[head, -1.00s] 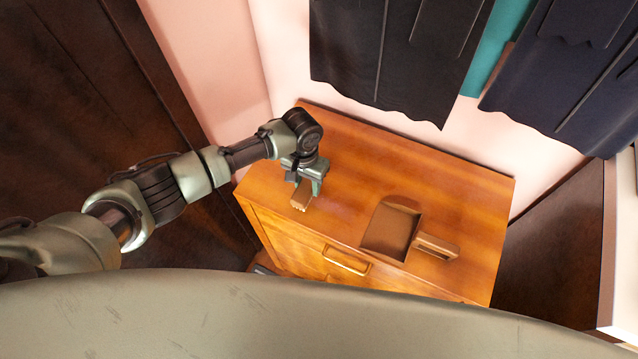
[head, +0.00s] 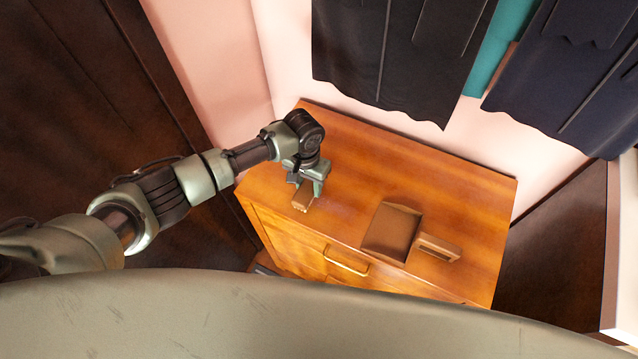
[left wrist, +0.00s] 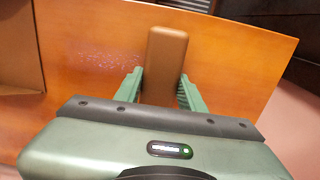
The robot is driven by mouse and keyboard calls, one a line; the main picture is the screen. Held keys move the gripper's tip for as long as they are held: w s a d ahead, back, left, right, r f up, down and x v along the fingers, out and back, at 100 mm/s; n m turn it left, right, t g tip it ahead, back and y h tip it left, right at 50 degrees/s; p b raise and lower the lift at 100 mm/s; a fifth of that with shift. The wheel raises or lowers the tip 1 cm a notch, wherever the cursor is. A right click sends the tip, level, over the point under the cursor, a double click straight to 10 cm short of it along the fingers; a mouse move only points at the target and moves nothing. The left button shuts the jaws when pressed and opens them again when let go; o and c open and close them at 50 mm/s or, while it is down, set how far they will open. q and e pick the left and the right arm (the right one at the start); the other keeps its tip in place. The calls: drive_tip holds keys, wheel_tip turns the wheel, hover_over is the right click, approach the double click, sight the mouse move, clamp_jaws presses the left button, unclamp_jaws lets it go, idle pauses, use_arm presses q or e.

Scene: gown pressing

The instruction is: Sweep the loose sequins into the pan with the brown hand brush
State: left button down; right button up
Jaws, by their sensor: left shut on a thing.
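The brown hand brush (head: 302,203) is held by my left gripper (head: 308,184) at the left part of the wooden chest top. In the left wrist view the brush (left wrist: 164,62) sits between the two green fingers of the gripper (left wrist: 160,88), which are shut on it. The brown pan (head: 390,234) lies on the chest top to the right of the brush, with its handle toward the right. The pan's edge (left wrist: 18,45) also shows at the left wrist view's left side. Loose sequins (left wrist: 95,60) show as faint pale specks between pan and brush. My right gripper is not in view.
The wooden chest (head: 440,180) has a drawer handle (head: 346,262) on its front. Dark garments (head: 400,60) hang above its back edge. A pink wall (head: 205,60) stands behind. The chest top's back and right parts are clear.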

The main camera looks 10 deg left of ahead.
use_arm(q)
drive_tip(key=shift+f+b, duration=0.3)
drive_tip(key=shift+f, duration=0.3)
drive_tip(key=shift+s+p, duration=0.1)
drive_tip(key=shift+p, duration=0.35)
idle(1.1)
idle(0.4)
drive_tip(key=shift+s+d, duration=0.2)
drive_tip(key=shift+d, duration=0.55)
drive_tip(key=shift+s+d, duration=0.25)
drive_tip(key=shift+d, duration=0.45)
drive_tip(key=shift+s+d, duration=0.2)
drive_tip(key=shift+d, duration=0.55)
drive_tip(key=shift+a, duration=0.1)
drive_tip(key=shift+s+d, duration=0.25)
drive_tip(key=shift+d, duration=0.5)
drive_tip(key=shift+s+d, duration=0.2)
drive_tip(key=shift+d, duration=0.5)
drive_tip(key=shift+s+d, duration=0.25)
drive_tip(key=shift+d, duration=0.5)
